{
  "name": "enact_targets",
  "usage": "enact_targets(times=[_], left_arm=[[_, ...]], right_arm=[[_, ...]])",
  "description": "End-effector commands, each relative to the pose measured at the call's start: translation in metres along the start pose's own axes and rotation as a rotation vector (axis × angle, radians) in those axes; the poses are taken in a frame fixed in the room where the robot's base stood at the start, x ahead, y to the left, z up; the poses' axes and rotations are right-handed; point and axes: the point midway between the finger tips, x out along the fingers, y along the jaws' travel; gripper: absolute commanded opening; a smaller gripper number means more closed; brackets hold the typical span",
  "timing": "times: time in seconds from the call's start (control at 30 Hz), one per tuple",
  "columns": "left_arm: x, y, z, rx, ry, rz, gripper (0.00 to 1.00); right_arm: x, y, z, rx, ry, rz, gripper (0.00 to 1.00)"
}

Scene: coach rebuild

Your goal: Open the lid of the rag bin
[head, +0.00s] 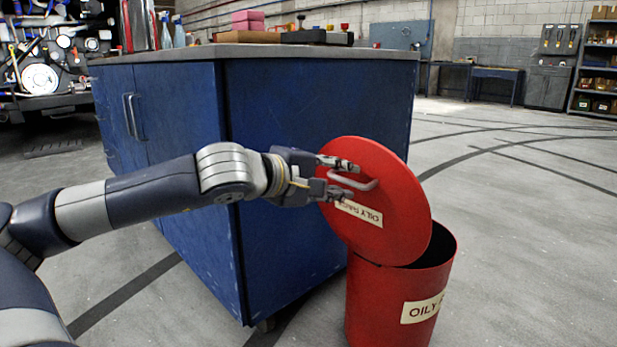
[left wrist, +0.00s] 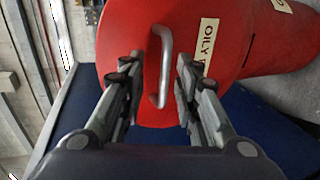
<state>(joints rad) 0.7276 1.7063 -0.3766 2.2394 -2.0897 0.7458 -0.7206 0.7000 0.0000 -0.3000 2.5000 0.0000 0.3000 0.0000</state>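The red rag bin (head: 372,305) stands on the floor at the right front of the blue cabinet, with an "OILY" label on its side. Its round red lid (head: 398,215) is raised and tilted steeply up, and the dark opening shows behind and below it. The lid's metal handle (head: 362,185) faces my left gripper (head: 353,181). In the left wrist view the two fingers are apart, with the handle (left wrist: 161,65) between them and gaps on both sides. The gripper is open and holds nothing. My right gripper is not in view.
The blue cabinet (head: 310,130) stands close behind and left of the bin, with bottles and a pink box (head: 248,20) on its grey top. The floor (head: 520,220) to the right is clear. Shelves and benches stand far back.

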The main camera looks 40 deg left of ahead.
Motion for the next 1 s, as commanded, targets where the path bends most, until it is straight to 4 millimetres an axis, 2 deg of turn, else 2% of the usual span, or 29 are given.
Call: enact_targets(times=[0.6, 0.8, 1.0], left_arm=[[-0.065, 0.000, -0.002, -0.001, 0.005, 0.001, 0.30], [-0.074, 0.000, -0.001, -0.004, 0.003, 0.002, 0.30], [-0.075, 0.000, -0.001, -0.004, 0.002, 0.001, 0.30]], right_arm=[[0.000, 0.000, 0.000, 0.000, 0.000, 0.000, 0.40], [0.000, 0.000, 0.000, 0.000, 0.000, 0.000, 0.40], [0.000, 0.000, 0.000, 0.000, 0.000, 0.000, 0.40]])
